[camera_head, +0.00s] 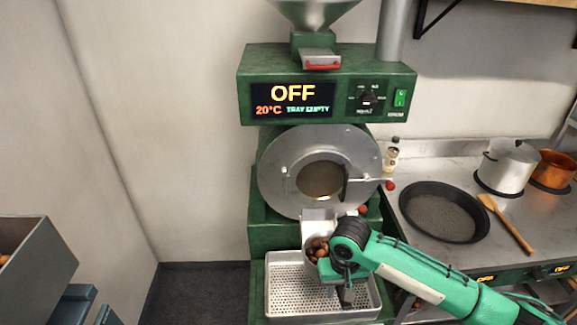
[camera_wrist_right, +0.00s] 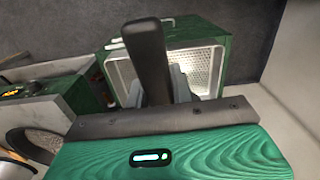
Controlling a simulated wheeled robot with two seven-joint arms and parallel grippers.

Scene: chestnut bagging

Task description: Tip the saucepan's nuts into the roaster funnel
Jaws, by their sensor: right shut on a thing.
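The roaster funnel (camera_head: 314,14) is a grey metal cone on top of the green roaster (camera_head: 250,95), cut off by the top edge of the head view. My right gripper (camera_head: 343,277) is low in front of the roaster, above its perforated tray and well below the funnel. It is shut on the saucepan's dark handle, which shows in the right wrist view (camera_wrist_right: 147,55). Brown nuts (camera_head: 317,247) show in the small saucepan beside the gripper; my wrist hides much of the pan. My left gripper is not in view.
The roaster display (camera_head: 292,97) reads OFF, 20°C, TRAY EMPTY. A round drum door (camera_head: 275,185) with a handle sits above the perforated tray (camera_head: 284,312). On the right counter are a black round pan (camera_head: 408,205), a wooden spoon (camera_head: 510,226) and pots. A grey bin (camera_head: 45,255) stands at left.

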